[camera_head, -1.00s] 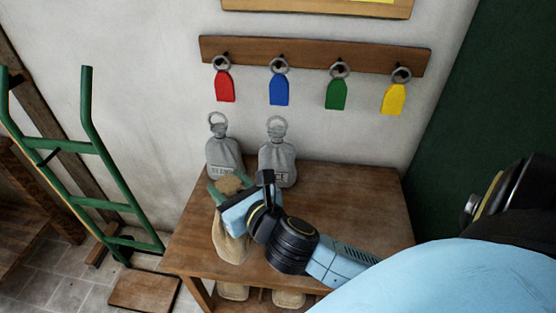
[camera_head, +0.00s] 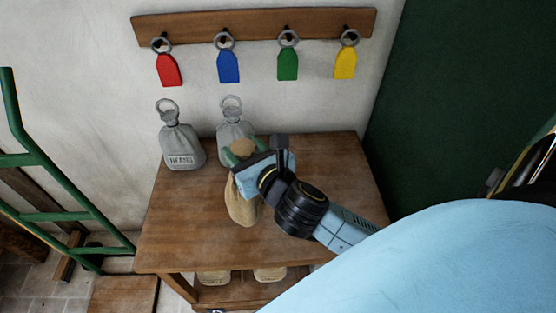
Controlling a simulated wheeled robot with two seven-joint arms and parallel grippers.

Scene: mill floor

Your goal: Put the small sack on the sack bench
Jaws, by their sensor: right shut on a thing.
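The small tan sack (camera_head: 242,207) hangs upright from my right gripper (camera_head: 250,163), which is shut on its neck. The tied top of the sack shows between the fingers. The sack is over the wooden sack bench (camera_head: 185,236), in front of the two grey sacks. I cannot tell whether its bottom touches the bench top. My left gripper is not in view.
A grey sack labelled BEANS (camera_head: 181,150) and another grey sack (camera_head: 232,131) stand at the bench's back left. Tan sacks (camera_head: 212,277) sit on the lower shelf. A green hand truck (camera_head: 62,215) stands left. The bench's right back is clear.

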